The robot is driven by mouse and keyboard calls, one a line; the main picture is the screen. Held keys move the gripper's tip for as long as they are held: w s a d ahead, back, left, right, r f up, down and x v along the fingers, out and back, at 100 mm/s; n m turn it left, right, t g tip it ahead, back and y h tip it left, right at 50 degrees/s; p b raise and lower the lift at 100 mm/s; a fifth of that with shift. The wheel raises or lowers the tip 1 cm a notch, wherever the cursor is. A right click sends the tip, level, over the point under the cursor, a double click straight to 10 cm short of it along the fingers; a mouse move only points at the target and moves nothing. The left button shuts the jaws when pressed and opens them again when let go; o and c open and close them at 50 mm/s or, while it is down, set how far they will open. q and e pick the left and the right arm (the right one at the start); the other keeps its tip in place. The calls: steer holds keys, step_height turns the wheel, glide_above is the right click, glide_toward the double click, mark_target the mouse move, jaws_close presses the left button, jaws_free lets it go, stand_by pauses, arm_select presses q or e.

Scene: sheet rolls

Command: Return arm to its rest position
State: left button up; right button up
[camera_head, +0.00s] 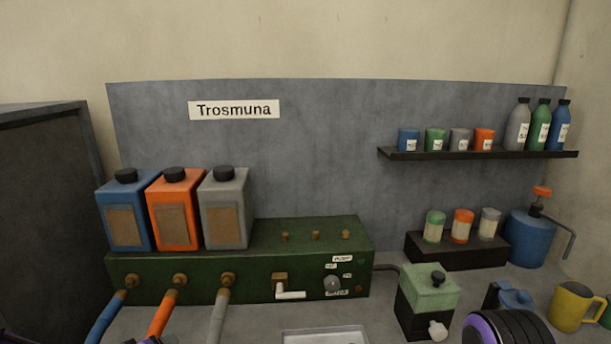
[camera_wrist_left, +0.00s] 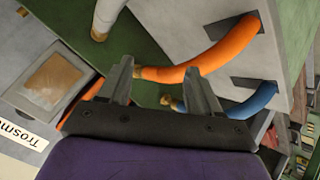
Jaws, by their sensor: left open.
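My left gripper (camera_wrist_left: 157,70) is open in the left wrist view, its two dark fingers spread apart. The orange hose (camera_wrist_left: 215,52) runs just beyond the fingertips, from a brass fitting to a slot in a grey panel. I cannot tell whether a finger touches it. In the head view the orange hose (camera_head: 162,314) hangs from the middle fitting of the green machine (camera_head: 140,279). Only small dark and purple bits of my left arm show at the bottom edge. A purple and black part of my right arm shows at bottom right; its gripper is out of view.
A blue hose (camera_head: 104,317) and grey hose (camera_head: 217,317) flank the orange one. Blue, orange and grey canisters (camera_head: 225,192) stand on the machine. A green-topped box (camera_head: 429,284), blue pump bottle (camera_head: 531,236) and yellow mug (camera_head: 572,304) stand at right.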

arm_select(q)
steer(key=s+f+g+y+b, duration=0.25)
steer(key=s+f, duration=0.55)
steer(key=f, duration=0.5)
steer(key=s+f+m+g+b, duration=0.1)
steer(key=s+f+g, duration=0.1)
steer(key=s+f, duration=0.5)
steer(key=s+d+f+m+g, duration=0.1)
steer(key=s+f+g, duration=0.1)
steer(key=s+f, duration=0.6)
steer(key=s, duration=0.5)
steer(key=shift+s+f+y+b, duration=0.2)
steer(key=shift+s+y+b, duration=0.05)
steer(key=shift+y+b, duration=0.15)
arm_select(e)
step_height(320, 180, down, 5)
steer(key=shift+f, duration=0.1)
